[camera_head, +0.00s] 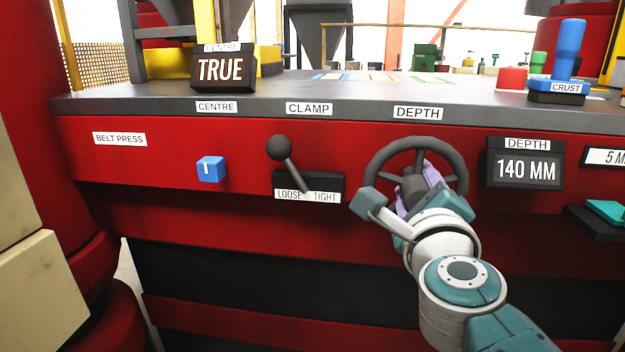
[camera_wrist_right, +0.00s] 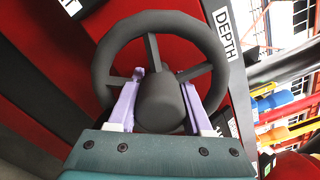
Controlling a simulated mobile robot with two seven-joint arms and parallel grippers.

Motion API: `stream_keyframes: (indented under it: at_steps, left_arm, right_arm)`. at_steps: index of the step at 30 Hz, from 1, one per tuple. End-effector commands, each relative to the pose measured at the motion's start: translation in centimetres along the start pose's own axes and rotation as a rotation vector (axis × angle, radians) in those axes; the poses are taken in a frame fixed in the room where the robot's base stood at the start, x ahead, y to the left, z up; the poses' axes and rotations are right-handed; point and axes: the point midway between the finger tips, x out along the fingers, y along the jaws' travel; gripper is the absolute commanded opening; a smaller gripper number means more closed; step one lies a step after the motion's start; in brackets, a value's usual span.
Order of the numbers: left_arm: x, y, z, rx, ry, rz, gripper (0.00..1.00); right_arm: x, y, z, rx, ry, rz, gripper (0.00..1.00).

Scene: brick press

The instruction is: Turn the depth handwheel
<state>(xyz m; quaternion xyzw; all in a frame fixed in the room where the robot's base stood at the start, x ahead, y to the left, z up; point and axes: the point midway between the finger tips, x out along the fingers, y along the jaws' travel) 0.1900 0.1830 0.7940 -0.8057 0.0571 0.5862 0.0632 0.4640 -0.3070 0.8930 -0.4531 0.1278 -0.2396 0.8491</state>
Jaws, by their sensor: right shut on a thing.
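The depth handwheel (camera_head: 385,153) is a dark grey spoked wheel on the red press front, below the DEPTH label (camera_head: 418,113). My right gripper (camera_head: 415,187) is at the wheel's centre. In the right wrist view the wheel (camera_wrist_right: 215,48) fills the upper middle, and its purple fingers stand on both sides of the round hub (camera_wrist_right: 160,100), shut on it. The fingers are inside the rim, between the spokes. The depth display (camera_head: 525,168) to the right reads 140 MM. My left gripper is not in view.
Left of the wheel is the clamp lever (camera_head: 289,164) with a LOOSE/TIGHT plate, its black knob toward LOOSE. Further left is a blue knob (camera_head: 210,169) under CENTRE. A black TRUE display (camera_head: 222,69) and a blue CRUST stamp (camera_head: 568,55) stand on the grey top.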

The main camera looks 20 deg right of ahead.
Motion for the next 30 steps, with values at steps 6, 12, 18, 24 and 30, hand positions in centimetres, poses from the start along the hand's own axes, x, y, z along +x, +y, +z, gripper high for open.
stream_keyframes:
  at_steps: [6, 12, 18, 24, 30]
  left_arm:
    - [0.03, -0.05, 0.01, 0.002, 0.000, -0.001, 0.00]
    - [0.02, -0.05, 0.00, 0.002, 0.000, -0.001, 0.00]
    - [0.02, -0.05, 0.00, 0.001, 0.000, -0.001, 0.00]
    - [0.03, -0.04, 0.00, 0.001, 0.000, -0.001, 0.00]
    - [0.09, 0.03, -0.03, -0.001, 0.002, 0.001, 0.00]
  right_arm:
    - [0.02, -0.11, 0.10, 0.019, -0.001, -0.002, 0.00]
    - [0.02, -0.11, 0.10, 0.019, -0.001, -0.002, 0.00]
    - [0.02, -0.09, 0.08, 0.017, -0.001, -0.002, 0.61]
    - [0.01, -0.03, 0.05, 0.015, 0.000, -0.001, 0.61]
    - [-0.03, 0.20, 0.27, 0.015, -0.001, 0.001, 0.61]
